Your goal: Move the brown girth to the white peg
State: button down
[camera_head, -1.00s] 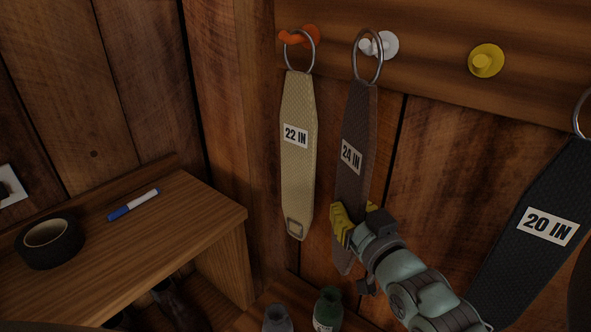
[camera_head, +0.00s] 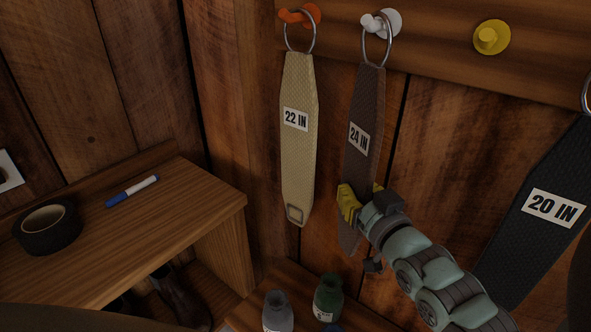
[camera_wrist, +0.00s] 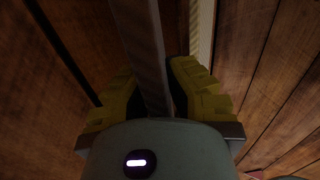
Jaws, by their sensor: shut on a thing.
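The brown girth (camera_head: 366,104), labelled 24 IN, hangs in the head view with its metal ring at the white peg (camera_head: 387,23). My gripper (camera_head: 358,199) has its yellow fingers shut on the lower part of this girth. In the wrist view the brown strap (camera_wrist: 143,45) runs up from between the yellow fingers of my gripper (camera_wrist: 158,98). The girth's lower tip shows below the fingers.
A cream girth (camera_head: 298,150), labelled 22 IN, hangs from the orange peg (camera_head: 292,16) close by on the left. The yellow peg (camera_head: 490,38) is bare. A black girth (camera_head: 535,230), labelled 20 IN, hangs at right. Bottles (camera_head: 327,298) stand below; a bench (camera_head: 190,205) is at left.

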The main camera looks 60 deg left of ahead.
jog(key=c, duration=1.1)
grip_release()
jog(key=shift+o, duration=0.2)
